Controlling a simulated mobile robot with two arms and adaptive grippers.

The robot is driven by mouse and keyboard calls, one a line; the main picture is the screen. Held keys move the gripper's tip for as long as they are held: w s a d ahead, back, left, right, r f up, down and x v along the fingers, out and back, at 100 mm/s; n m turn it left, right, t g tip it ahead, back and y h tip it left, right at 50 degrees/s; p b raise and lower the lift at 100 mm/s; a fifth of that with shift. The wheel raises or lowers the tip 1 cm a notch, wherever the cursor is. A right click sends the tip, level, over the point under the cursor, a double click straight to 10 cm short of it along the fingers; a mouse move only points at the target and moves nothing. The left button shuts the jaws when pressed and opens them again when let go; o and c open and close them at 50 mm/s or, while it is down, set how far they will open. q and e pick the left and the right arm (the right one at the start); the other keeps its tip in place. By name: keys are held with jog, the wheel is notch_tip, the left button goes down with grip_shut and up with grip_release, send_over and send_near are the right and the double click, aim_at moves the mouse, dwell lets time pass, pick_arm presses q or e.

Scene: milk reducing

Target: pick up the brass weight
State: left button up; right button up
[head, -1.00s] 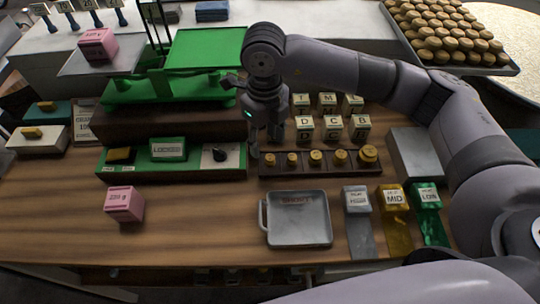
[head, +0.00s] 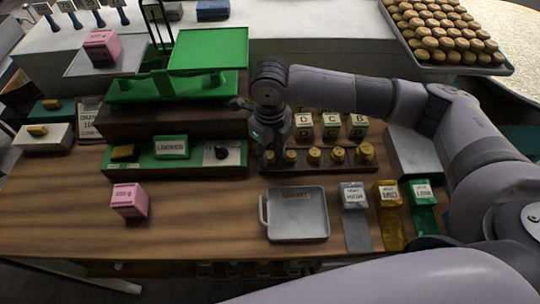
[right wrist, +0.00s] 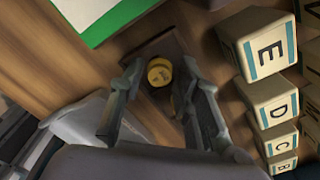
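Several brass weights, among them one at the right end (head: 364,153), stand in a row on a dark wooden rack (head: 318,166) in the head view. My right gripper (head: 271,160) points down over the rack's left end and hides part of it. In the right wrist view, one brass weight (right wrist: 159,72) lies in the gap between the open fingertips of my right gripper (right wrist: 164,80). Both fingers look apart from it. Part of another brass weight shows behind the right finger. My left gripper is not in view.
Lettered blocks (head: 331,125) stand just behind the rack. A green panel (head: 130,160) and a green scale (head: 207,55) are to the left. A grey pan (head: 298,215) and a pink block (head: 129,201) sit in front. Bare table (head: 200,215) lies between them.

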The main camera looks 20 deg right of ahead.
aim_at(270, 154)
grip_shut()
dwell(0.3)
jog(key=shift+r, duration=0.15)
notch_tip(270, 154, up, 20)
jog(key=b, duration=0.4)
